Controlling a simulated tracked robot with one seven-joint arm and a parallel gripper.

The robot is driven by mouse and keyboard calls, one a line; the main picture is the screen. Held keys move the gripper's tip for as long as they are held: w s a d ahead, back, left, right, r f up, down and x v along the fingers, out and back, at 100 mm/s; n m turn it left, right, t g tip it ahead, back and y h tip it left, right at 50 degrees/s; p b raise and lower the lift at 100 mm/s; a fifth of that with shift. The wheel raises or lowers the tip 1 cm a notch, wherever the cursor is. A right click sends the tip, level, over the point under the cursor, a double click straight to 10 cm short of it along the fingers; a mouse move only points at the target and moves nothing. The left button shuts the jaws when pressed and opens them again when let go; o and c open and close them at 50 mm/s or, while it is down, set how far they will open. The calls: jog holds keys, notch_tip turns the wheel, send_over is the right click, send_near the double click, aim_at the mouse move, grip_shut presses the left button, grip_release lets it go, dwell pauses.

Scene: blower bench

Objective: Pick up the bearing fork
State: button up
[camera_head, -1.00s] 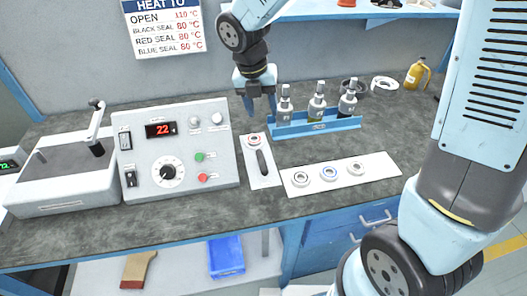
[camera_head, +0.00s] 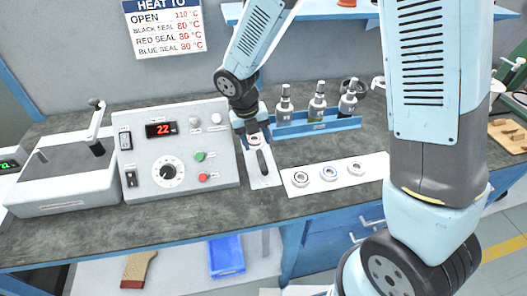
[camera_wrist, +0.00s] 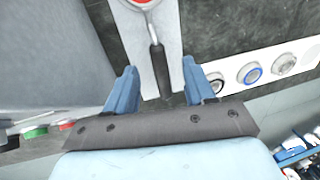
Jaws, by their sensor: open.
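The bearing fork (camera_head: 262,163) has a black handle and lies on a narrow white plate (camera_head: 271,180) beside the control box. In the wrist view, its dark handle (camera_wrist: 160,72) runs between my two blue fingers, and its red-and-silver ring end lies at the top edge, partly cut off. My gripper (camera_head: 253,143) is low over the far end of the plate, pointing down, and partly hides the ring end. It is open and empty in the wrist view (camera_wrist: 158,76), with a finger on each side of the handle. I cannot tell its exact height.
The control box (camera_head: 180,155) stands close on the left. A blue rack (camera_head: 315,126) with bottles stands behind right. A white strip (camera_head: 315,184) with several bearings lies on the right. A grey lever device (camera_head: 70,177) stands far left.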

aim_at(259, 151)
jog(key=shift+w+d+f, duration=0.1)
jog(key=shift+d+f, duration=0.1)
jog(key=shift+f, duration=1.1)
jog(key=shift+w+d+f, duration=0.1)
jog(key=shift+d+f, duration=0.1)
jog(key=shift+f, duration=1.1)
grip_shut()
